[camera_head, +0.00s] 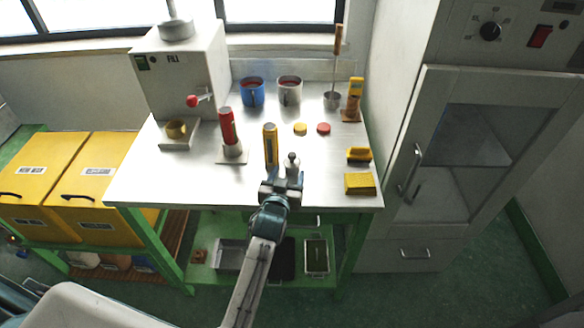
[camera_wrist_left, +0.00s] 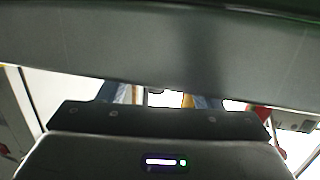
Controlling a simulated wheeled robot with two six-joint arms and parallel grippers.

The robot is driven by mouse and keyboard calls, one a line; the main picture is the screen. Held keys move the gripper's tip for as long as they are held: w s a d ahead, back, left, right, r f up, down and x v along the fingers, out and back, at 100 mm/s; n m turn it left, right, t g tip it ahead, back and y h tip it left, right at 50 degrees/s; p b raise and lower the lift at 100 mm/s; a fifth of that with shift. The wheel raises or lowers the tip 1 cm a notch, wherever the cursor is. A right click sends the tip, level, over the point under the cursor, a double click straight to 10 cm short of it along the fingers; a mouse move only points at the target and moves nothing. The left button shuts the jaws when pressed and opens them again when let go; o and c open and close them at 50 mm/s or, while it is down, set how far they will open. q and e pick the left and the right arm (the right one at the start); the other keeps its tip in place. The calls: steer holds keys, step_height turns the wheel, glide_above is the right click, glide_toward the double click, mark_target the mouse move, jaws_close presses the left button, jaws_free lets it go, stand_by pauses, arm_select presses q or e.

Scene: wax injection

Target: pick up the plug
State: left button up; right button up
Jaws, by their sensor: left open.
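A small grey piece with a dark round knob (camera_head: 292,161) stands upright near the front edge of the white worktable (camera_head: 345,196); it looks like the plug, though I cannot be sure. My left gripper (camera_head: 282,176) is open, just in front of it and partly hiding its base. Whether the fingers reach around the piece or are only near it, I cannot tell. In the left wrist view my own gripper and arm parts cover most of the picture, with a yellow strip (camera_wrist_left: 188,100) showing between the fingers. My right gripper is not in view.
A yellow cylinder (camera_head: 270,145) stands close behind my left gripper, and a red cylinder (camera_head: 228,127) stands on a base to its left. Yellow blocks (camera_head: 360,184) lie to the right. Mugs (camera_head: 252,93) stand at the back. A tall cabinet (camera_head: 450,150) flanks the table's right.

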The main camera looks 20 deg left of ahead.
mark_target(291, 170)
arm_select(q)
steer(key=w+b, duration=0.1)
steer(key=w, duration=0.2)
steer(key=shift+w+f+b, duration=0.2)
steer(key=shift+b, duration=0.1)
steer(key=shift+w, duration=0.2)
steer(key=shift+s+r, duration=0.1)
steer(key=shift+c, duration=1.1)
steer(key=c, duration=0.6)
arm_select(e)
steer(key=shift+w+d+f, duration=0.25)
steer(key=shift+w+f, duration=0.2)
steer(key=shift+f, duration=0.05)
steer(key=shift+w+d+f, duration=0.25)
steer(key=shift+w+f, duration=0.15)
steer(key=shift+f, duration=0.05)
arm_select(q)
steer(key=shift+o, duration=0.2)
